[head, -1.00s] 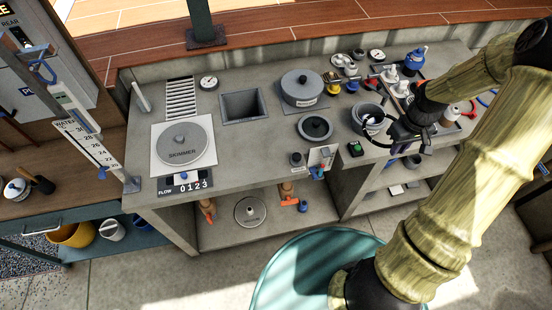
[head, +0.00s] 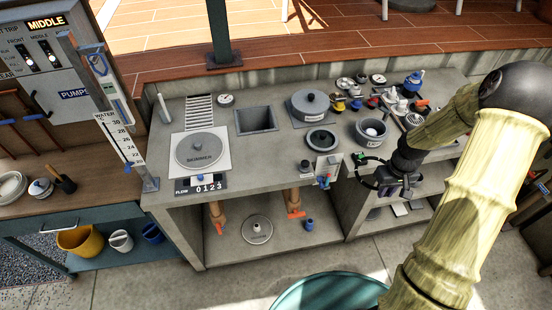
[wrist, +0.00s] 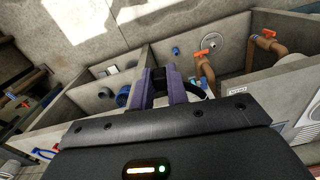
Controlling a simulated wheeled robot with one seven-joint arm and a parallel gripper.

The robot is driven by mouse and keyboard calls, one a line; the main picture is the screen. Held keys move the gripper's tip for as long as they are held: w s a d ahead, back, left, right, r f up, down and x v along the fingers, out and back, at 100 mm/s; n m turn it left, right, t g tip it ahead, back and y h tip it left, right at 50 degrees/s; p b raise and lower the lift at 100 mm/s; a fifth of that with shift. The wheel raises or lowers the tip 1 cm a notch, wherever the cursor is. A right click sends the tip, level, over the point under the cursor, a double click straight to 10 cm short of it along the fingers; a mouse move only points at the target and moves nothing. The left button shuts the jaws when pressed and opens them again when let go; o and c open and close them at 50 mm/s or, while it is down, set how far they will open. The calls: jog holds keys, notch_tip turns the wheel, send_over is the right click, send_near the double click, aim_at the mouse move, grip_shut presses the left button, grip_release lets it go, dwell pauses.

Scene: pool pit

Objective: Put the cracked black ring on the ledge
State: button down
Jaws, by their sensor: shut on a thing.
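My gripper (head: 384,182) is shut on the black ring (head: 357,174), just in front of the counter's front edge in the head view. The ring shows as a thin dark loop to the left of the fingers. In the wrist view, my purple fingers (wrist: 166,86) pinch it, and part of the ring (wrist: 208,91) sticks out on their right. The fingers hide the rest, and the crack is too small to tell. The concrete counter (head: 275,170) has a long flat top; I cannot tell which surface is the ledge.
A skimmer lid (head: 200,150), a square opening (head: 256,120), a lidded grey pot (head: 310,105) and a grey bucket (head: 371,131) with a white ball occupy the counter. Pipes with orange valves (head: 295,214) stand below. A teal round tub (head: 330,291) is in front.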

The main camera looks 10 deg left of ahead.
jog(key=a+f+m+b, duration=0.1)
jog(key=a+f+m, duration=0.1)
jog(key=a+f, duration=0.7)
notch_tip(320, 180, down, 3)
jog(key=shift+w+a+r+m, duration=0.15)
jog(key=shift+a+m, duration=0.25)
jog(key=shift+w, duration=0.1)
